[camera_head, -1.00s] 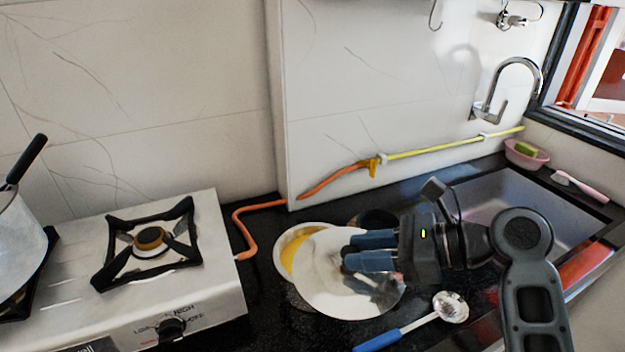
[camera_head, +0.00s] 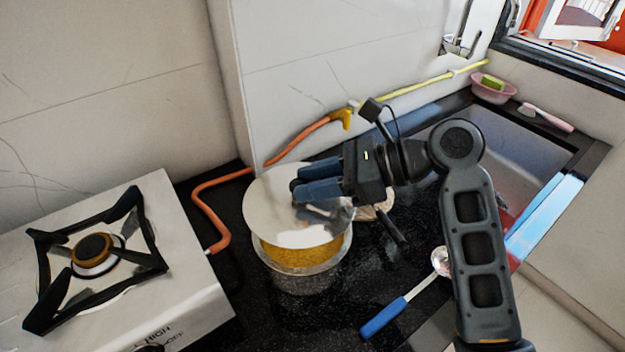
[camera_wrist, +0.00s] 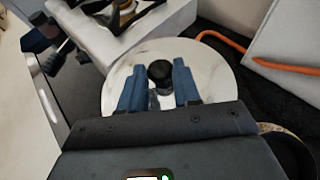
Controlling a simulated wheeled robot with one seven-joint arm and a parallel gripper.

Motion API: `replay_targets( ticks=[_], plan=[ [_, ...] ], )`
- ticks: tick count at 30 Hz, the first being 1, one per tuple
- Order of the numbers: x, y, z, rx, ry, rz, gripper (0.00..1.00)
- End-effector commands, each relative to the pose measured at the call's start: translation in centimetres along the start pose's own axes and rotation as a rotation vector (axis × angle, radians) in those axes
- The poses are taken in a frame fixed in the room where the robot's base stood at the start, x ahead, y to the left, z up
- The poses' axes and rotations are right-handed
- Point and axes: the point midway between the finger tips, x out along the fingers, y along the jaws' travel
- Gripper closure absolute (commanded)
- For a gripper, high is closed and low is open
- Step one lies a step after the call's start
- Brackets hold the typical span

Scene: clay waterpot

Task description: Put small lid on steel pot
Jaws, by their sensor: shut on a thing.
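The small lid (camera_head: 275,212) is a round, shiny steel disc with a dark knob (camera_wrist: 160,72), which shows in the wrist view. My gripper (camera_head: 298,184) is shut on the lid by its knob, with the blue fingers on either side of it. The steel pot (camera_head: 300,277) stands on the black counter with yellow-orange contents (camera_head: 300,255) showing below the lid's front edge. In the head view the lid overlaps the pot's back and top. I cannot tell whether the lid touches the rim.
The gas stove (camera_head: 130,270) is at the left, with an orange hose (camera_head: 205,205) behind the pot. A ladle with a blue handle (camera_head: 383,318) lies to the right front. Another round vessel (camera_head: 380,205) is partly hidden behind my gripper. The sink (camera_head: 490,150) is at the right.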

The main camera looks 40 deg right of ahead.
Motion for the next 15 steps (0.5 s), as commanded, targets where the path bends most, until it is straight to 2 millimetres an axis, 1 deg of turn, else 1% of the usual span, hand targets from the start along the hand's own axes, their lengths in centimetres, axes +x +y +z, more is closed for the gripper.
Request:
replay_targets(
  ticks=[1, 3, 13, 15],
  plan=[
    [0.4, 0.0, -0.9, -0.002, -0.001, -0.001, 1.00],
    [0.6, 0.0, -1.4, -0.001, -0.001, -0.001, 1.00],
    [1.5, 0.0, -3.5, -0.001, 0.000, 0.000, 1.00],
    [1.5, 0.0, -3.6, 0.005, 0.001, 0.001, 1.00]
  ],
)
